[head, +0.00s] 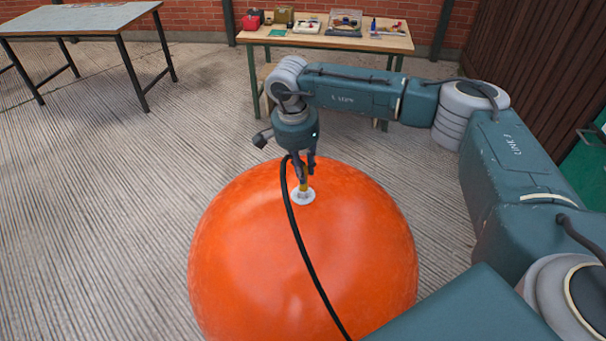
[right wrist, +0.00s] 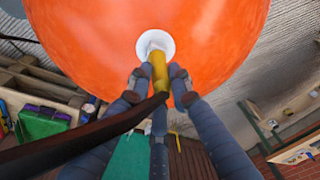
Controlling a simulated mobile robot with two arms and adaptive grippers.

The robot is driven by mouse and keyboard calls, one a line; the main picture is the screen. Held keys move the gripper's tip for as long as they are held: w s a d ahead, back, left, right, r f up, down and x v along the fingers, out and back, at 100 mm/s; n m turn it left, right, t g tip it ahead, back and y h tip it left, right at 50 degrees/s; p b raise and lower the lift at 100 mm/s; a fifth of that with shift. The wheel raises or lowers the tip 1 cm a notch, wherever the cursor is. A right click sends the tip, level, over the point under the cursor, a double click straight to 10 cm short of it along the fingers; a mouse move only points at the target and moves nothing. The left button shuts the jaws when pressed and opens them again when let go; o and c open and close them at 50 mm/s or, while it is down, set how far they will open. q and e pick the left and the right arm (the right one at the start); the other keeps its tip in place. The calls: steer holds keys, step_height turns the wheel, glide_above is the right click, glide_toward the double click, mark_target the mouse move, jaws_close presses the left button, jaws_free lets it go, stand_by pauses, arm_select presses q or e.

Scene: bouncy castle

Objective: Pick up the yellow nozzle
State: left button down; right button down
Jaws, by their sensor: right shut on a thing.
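The yellow nozzle (head: 304,184) is between the fingers of my right gripper (head: 301,176), which is shut on it. The nozzle's tip is at the round white valve (head: 303,197) on top of the large orange ball (head: 310,265). In the right wrist view the nozzle (right wrist: 158,68) points at the white valve (right wrist: 150,38) and appears to meet it; I cannot tell how deep it sits. A black hose (head: 303,240) runs from the nozzle down across the ball's front; it also crosses the right wrist view (right wrist: 75,147). My left gripper is out of view.
A wooden workbench (head: 270,37) with boxes, trays and small tools stands behind the ball. A grey-topped table (head: 75,20) stands at the back left. A brick wall and dark wooden fence close off the back. The paved floor left of the ball is clear.

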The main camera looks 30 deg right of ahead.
steer(key=shift+r, duration=0.1)
step_height(320, 180, up, 25)
steer(key=p, duration=0.1)
steer(key=shift+p, duration=0.3)
stand_by(0.9)
